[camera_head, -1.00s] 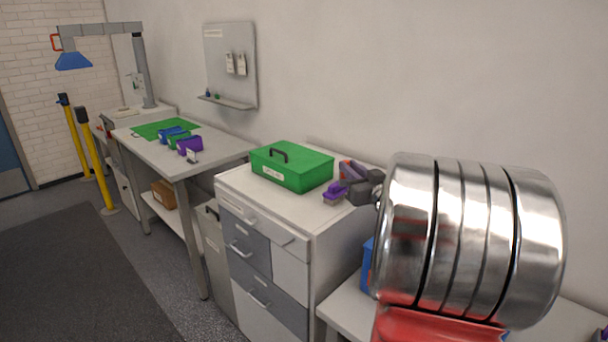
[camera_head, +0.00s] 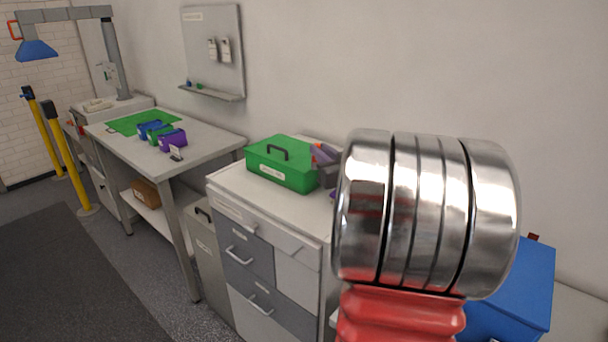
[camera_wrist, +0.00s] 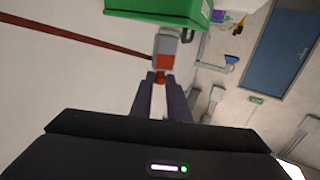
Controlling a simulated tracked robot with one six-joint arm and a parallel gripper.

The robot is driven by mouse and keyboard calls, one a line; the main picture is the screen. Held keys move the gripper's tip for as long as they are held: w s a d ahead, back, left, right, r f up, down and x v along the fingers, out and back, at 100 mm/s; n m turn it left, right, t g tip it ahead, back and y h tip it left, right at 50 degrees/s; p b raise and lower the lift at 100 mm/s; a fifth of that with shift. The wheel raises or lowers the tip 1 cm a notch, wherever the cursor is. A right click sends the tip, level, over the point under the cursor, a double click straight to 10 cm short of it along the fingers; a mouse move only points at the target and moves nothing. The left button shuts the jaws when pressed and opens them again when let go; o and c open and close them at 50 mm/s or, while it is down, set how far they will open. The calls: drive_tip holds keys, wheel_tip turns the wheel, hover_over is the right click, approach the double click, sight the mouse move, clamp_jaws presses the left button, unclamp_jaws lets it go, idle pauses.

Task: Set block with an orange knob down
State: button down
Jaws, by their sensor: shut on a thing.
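In the wrist view, the two dark fingers of my gripper (camera_wrist: 159,98) are closed on the orange knob (camera_wrist: 160,77) of a small grey block (camera_wrist: 166,46). The block has an orange-red patch on its near side. It appears beside the green case (camera_wrist: 165,8), at the top of the view. I cannot tell whether the block touches a surface beneath it. In the head view, a large part of my arm hides most of the area right of the green case (camera_head: 284,163), and my fingers do not show clearly there.
The green case stands on a white drawer cabinet (camera_head: 226,191). A grey and purple item (camera_head: 324,156) with orange spots shows right beside it. A blue box (camera_head: 518,292) is at the right. A workbench (camera_head: 205,150) at the left holds several coloured holders.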

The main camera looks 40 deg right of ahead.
drive_tip(key=shift+s+d, duration=0.15)
drive_tip(key=shift+s, duration=0.05)
hover_over(322, 204)
wheel_tip(322, 204, down, 6)
idle(0.4)
drive_tip(key=shift+f, duration=0.1)
drive_tip(key=shift+f, duration=1.85)
drive_tip(key=shift+f, duration=0.2)
drive_tip(key=c, duration=2)
unclamp_jaws()
drive_tip(key=shift+r, duration=0.1)
